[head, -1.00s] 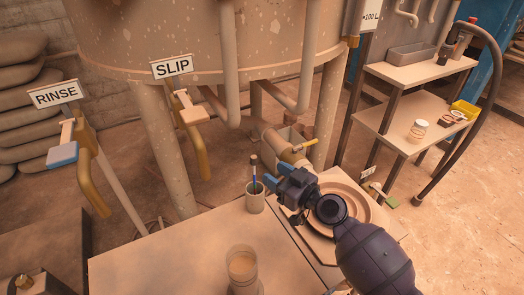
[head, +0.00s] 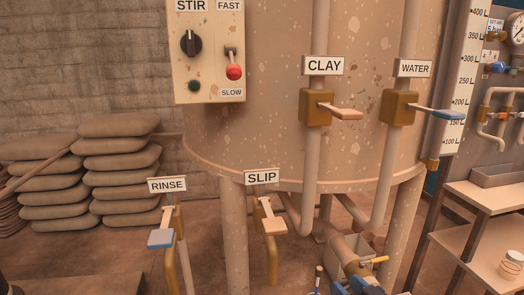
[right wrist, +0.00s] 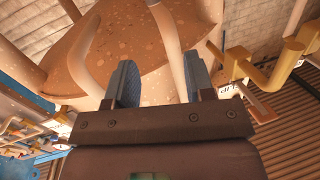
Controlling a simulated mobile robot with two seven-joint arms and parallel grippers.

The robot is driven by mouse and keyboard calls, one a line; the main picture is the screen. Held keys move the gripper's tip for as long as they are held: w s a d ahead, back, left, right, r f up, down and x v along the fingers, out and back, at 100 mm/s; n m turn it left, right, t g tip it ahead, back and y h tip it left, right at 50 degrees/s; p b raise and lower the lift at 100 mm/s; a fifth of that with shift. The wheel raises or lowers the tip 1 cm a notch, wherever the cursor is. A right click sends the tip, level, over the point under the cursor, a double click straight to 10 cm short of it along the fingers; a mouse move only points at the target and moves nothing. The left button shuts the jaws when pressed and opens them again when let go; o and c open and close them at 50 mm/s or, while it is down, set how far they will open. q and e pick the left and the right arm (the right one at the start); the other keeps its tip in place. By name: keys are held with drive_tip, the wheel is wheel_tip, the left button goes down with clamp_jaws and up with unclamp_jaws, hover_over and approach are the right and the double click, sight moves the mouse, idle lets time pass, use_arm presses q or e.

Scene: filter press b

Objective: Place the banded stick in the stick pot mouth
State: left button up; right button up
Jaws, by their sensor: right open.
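The banded stick (head: 318,278) shows only its upper part at the bottom edge of the head view, dark at the tip with a lighter band below. It looks near upright. The stick pot and its mouth are below the frame, so I cannot see the stick's lower end. My right gripper (head: 342,288) is just right of the stick, cut off by the bottom edge. In the right wrist view, its two blue-grey fingers (right wrist: 160,82) are apart with nothing between them. My left gripper is in neither view.
A large speckled tank (head: 270,130) fills the middle. The SLIP valve lever (head: 270,219) and RINSE valve lever (head: 163,230) stand left of the stick. The CLAY lever (head: 342,113) and WATER lever (head: 440,113) are higher up. A shelf unit (head: 485,200) stands at right.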

use_arm(q)
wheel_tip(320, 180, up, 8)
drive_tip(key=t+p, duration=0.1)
drive_tip(key=p, duration=0.6)
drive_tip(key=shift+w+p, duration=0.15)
drive_tip(key=shift+p, duration=0.15)
use_arm(e)
drive_tip(key=s+d+f+m+g+h, duration=0.1)
drive_tip(key=s+d+f+h, duration=0.1)
drive_tip(key=s, duration=0.9)
drive_tip(key=s+d+f+g+h, duration=0.2)
drive_tip(key=s+d+f, duration=0.1)
drive_tip(key=s, duration=0.8)
drive_tip(key=s+d+f+m+g+h, duration=0.1)
drive_tip(key=s+d+f+h, duration=0.1)
drive_tip(key=s, duration=1)
wheel_tip(320, 180, down, 2)
drive_tip(key=shift+d+f+m+g+h, duration=0.1)
drive_tip(key=shift+d+m+g+h, duration=0.2)
drive_tip(key=shift+d+g+h, duration=0.15)
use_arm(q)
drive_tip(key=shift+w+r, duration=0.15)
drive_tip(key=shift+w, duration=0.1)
use_arm(e)
drive_tip(key=shift+w+a, duration=0.1)
